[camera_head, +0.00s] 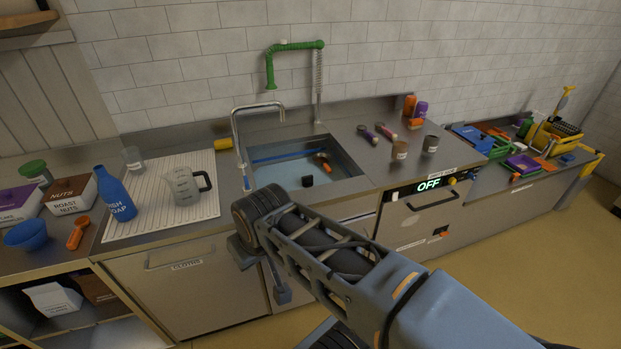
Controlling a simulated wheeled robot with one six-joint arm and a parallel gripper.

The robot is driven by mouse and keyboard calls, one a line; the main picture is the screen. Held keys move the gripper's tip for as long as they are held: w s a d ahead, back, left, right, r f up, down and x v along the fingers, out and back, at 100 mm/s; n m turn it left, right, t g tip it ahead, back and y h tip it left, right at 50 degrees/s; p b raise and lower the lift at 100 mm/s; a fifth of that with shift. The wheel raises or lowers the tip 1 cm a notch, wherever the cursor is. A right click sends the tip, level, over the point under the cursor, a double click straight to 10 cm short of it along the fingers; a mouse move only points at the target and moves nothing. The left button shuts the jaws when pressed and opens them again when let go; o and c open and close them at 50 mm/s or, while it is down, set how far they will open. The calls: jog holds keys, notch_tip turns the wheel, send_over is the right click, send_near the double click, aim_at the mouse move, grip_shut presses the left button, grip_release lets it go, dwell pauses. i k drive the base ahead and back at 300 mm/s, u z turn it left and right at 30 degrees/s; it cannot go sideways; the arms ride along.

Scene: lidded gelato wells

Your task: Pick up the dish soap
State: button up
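The dish soap (117,198) is a blue bottle with white lettering and a narrow neck. It stands upright on the counter at the left, at the left edge of the ribbed white drying mat (175,218). My gripper (262,274) is in front of the counter, below the sink and well to the right of the bottle. Its two fingers are apart, with nothing seen between them. The bottle is in full view.
A clear measuring jug (184,187) stands on the mat, right of the bottle. The sink (300,168) and tall faucet (237,135) are further right.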

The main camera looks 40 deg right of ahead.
aim_at(111, 189)
jog(key=i, duration=0.4)
jog(key=u, duration=0.6)
jog(key=k, duration=1.3)
jog(key=z, duration=0.15)
jog(key=i, duration=1.4)
jog(key=u, duration=0.3)
